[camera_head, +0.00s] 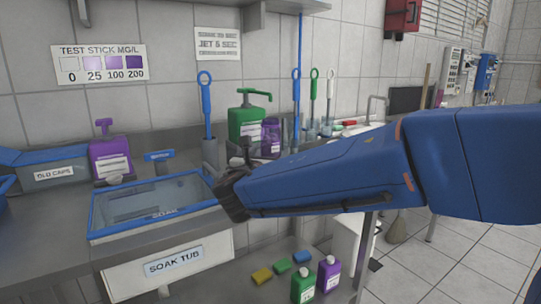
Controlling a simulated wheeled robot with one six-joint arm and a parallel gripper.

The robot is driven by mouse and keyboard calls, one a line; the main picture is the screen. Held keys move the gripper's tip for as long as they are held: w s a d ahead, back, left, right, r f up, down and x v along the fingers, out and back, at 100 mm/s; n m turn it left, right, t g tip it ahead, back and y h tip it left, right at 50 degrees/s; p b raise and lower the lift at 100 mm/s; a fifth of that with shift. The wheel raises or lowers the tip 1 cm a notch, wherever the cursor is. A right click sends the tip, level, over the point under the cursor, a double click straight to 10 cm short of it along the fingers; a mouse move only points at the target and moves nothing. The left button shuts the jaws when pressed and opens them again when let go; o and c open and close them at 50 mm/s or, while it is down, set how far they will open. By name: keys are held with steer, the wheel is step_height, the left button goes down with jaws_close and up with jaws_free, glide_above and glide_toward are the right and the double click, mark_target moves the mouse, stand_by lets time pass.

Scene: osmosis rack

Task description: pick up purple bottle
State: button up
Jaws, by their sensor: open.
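A purple pump bottle (110,160) with a white label stands on the steel counter at the left, behind the soak tub. A second purple bottle (271,136) stands on the counter at the back, beside a green pump bottle (246,124). A third purple bottle (328,274), with a white cap, stands low on the floor beside a green bottle (303,285). My gripper (228,192), dark at the end of my blue arm, is over the right end of the soak tub. It is open, and no bottle shows in it.
The blue-rimmed soak tub (196,206) is set at the counter's front. A grey bin (52,174) labelled "OLD CAPS" is at the far left. Long-handled brushes, such as a blue one (206,105), stand upright at the back. Small coloured blocks (282,266) lie low near the floor bottles.

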mark_target(273, 147)
steer(key=shift+w+d, duration=0.2)
steer(key=shift+w, duration=0.7)
steer(key=shift+w+d, duration=0.15)
steer(key=shift+w, duration=0.7)
steer(key=shift+w+d, duration=0.2)
steer(key=shift+w, duration=0.7)
steer(key=c, duration=1.1)
